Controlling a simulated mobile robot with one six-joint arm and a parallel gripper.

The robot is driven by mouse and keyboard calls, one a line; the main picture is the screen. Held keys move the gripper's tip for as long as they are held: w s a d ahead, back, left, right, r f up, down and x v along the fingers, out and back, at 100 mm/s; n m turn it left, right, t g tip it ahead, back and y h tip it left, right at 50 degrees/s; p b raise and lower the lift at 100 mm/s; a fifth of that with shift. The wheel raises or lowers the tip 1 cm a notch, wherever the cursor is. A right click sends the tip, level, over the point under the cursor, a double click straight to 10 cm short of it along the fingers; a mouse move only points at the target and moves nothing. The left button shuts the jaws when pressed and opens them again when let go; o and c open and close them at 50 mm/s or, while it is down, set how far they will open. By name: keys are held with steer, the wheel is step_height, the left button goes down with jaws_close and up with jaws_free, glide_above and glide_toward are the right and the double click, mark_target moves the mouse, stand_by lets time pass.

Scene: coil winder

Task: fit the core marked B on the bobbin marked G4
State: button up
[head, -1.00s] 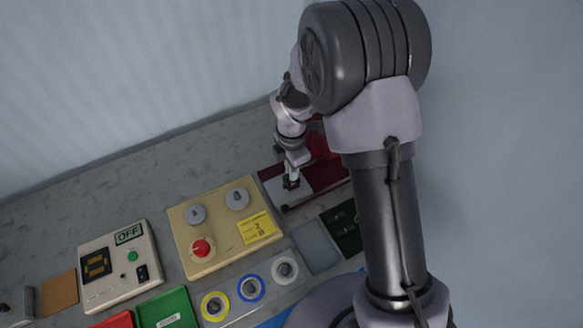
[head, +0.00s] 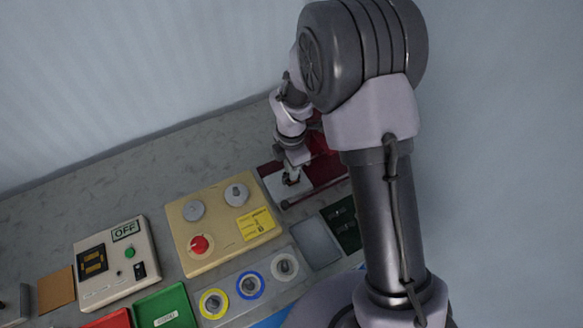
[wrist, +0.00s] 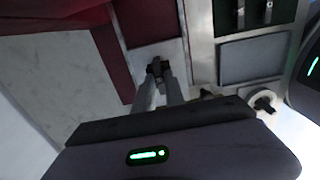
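My gripper (head: 291,181) hangs low over a pale plate (head: 273,187) beside dark red panels at the back of the bench. In the wrist view its two fingers (wrist: 158,72) are close together, with small dark shapes at their tips above a pale surface (wrist: 155,52). I cannot tell whether these are finger pads or a held part. A small orange-brown spot shows by the tips in the head view. A dark green tray (head: 345,222) with small dark parts lies to the right. I can make out no B or G4 mark on any core or bobbin.
A beige box (head: 222,247) with two grey knobs, a red button and a yellow note stands left of the gripper. A grey tray (head: 315,243) and yellow, blue and white rings lie in front. A controller (head: 115,262) labelled OFF and a green bin (head: 165,308) are further left.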

steer(key=shift+o, duration=1.3)
step_height(320, 180, up, 18)
steer(key=p, duration=0.5)
steer(key=shift+f+p, duration=0.25)
steer(key=shift+p, duration=0.05)
